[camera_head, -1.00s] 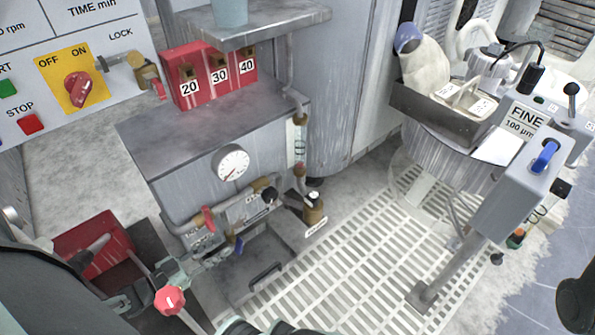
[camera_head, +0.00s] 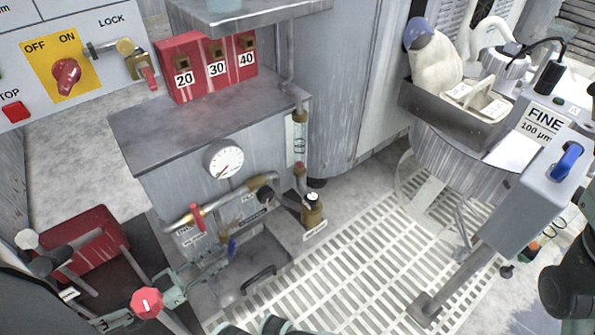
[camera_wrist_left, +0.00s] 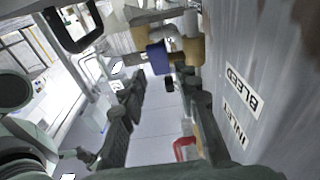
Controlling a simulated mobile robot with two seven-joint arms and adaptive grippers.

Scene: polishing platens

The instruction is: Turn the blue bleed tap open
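The blue bleed tap (camera_head: 232,246) sits low on the pipework at the front of the grey cabinet. In the left wrist view the blue tap (camera_wrist_left: 158,57) is on a brass fitting, near a BLEED label (camera_wrist_left: 241,87) that appears upside down. My left gripper (camera_head: 207,264) comes in from the lower left, just left of and below the tap. In the wrist view its two dark fingers (camera_wrist_left: 163,88) are apart, with the tap just beyond the tips and roughly between them. I see no clear contact.
A red-handled valve (camera_head: 197,217) is on the pipe just above left of the tap. A gauge (camera_head: 223,159) and a brass fitting (camera_head: 312,211) are close by. A red knob (camera_head: 147,302) and a red box (camera_head: 82,240) stand lower left. White floor grating (camera_head: 350,255) lies to the right.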

